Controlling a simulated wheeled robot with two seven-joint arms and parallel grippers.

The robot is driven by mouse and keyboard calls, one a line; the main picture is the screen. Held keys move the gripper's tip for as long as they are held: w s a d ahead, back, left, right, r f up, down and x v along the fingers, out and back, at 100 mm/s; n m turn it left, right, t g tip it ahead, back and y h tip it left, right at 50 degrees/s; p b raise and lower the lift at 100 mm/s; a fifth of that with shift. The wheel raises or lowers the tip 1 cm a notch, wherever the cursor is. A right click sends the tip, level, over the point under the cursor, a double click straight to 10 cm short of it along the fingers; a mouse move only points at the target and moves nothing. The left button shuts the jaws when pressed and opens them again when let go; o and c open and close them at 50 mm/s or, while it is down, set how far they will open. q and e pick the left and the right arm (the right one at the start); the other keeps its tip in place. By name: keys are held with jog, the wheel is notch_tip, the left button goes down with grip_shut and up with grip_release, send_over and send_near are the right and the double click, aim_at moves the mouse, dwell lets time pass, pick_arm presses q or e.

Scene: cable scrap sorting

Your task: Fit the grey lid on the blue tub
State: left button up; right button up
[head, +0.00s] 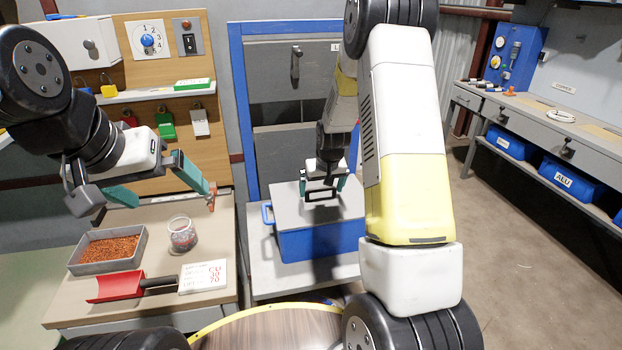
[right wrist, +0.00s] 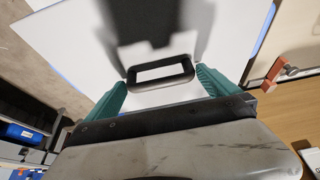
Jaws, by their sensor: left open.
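The blue tub (head: 318,245) stands on a grey bench in the middle of the head view. The flat grey lid (head: 292,212) lies over its top, and I cannot tell whether it is fully seated. The lid has a black loop handle (right wrist: 160,74), which also shows in the head view (head: 321,195). My right gripper (head: 323,187) is over the lid, with one teal finger at each end of the handle. I cannot tell whether the fingers press on it. In the right wrist view, blue shows past the lid's edge. My left gripper (head: 170,197) is open and empty above the left table.
The left table holds a tray of copper granules (head: 107,248), a glass jar (head: 182,235), a red scoop (head: 115,287) and a sign card (head: 203,276). A blue-framed grey cabinet (head: 290,85) stands behind the tub. A round wooden surface (head: 265,330) is in front.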

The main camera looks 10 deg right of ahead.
aim_at(324, 204)
jog(key=s+a+r+y, duration=0.1)
jog(key=s+r, duration=0.7)
jog(key=r, duration=0.3)
jog(key=s+a+r, duration=0.1)
jog(key=s+r, duration=0.6)
jog(key=r, duration=0.3)
jog(key=s+a+r, duration=0.1)
jog(key=s+r, duration=0.1)
jog(key=s, duration=0.6)
jog(key=s+a+r+t+y, duration=0.1)
jog(key=s+r, duration=0.2)
jog(key=s, duration=0.6)
jog(key=shift+s+a+r+t, duration=0.25)
jog(key=shift+a+r+t, duration=0.05)
jog(key=shift+a+r, duration=0.1)
jog(key=shift+a, duration=0.1)
